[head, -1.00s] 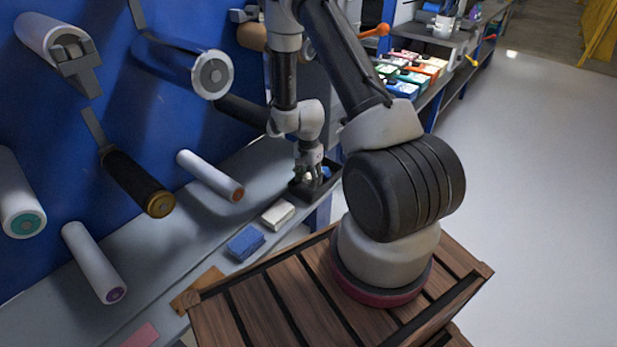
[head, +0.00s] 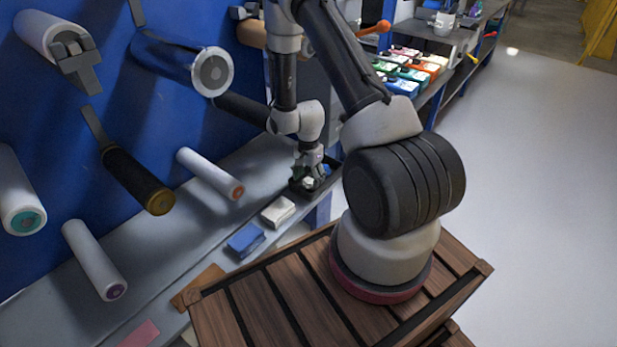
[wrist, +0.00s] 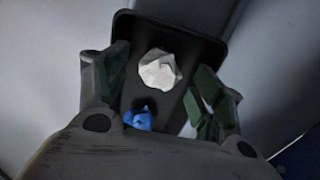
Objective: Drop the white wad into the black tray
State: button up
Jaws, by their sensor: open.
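In the wrist view, the white wad (wrist: 160,70) lies in the black tray (wrist: 190,30), toward its middle. My gripper (wrist: 162,88) is open, with one finger on each side of the wad and a visible gap to both. A blue wad (wrist: 139,118) is also in the tray, close to my gripper's palm. In the head view, my gripper (head: 309,178) is down at the black tray (head: 334,177) at the far end of the shelf. The white wad (head: 308,184) shows small and partly hidden between the fingers.
A white block (head: 278,212) and a blue block (head: 245,240) lie on the grey shelf in front of the tray. Several rollers, including a white one (head: 210,174), stick out from the blue wall above the shelf. Colourful boxes (head: 410,70) stand further back.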

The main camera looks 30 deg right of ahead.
jog(key=shift+r, duration=0.1)
notch_tip(320, 180, up, 13)
notch_tip(320, 180, up, 13)
jog(key=n+t, duration=0.1)
jog(key=n, duration=0.2)
send_over(308, 178)
jog(key=s+a, duration=0.2)
jog(key=s+a+r+n+t, duration=0.3)
jog(key=s+r+n, duration=0.8)
jog(key=s+r, duration=0.9)
jog(key=shift+s, duration=1)
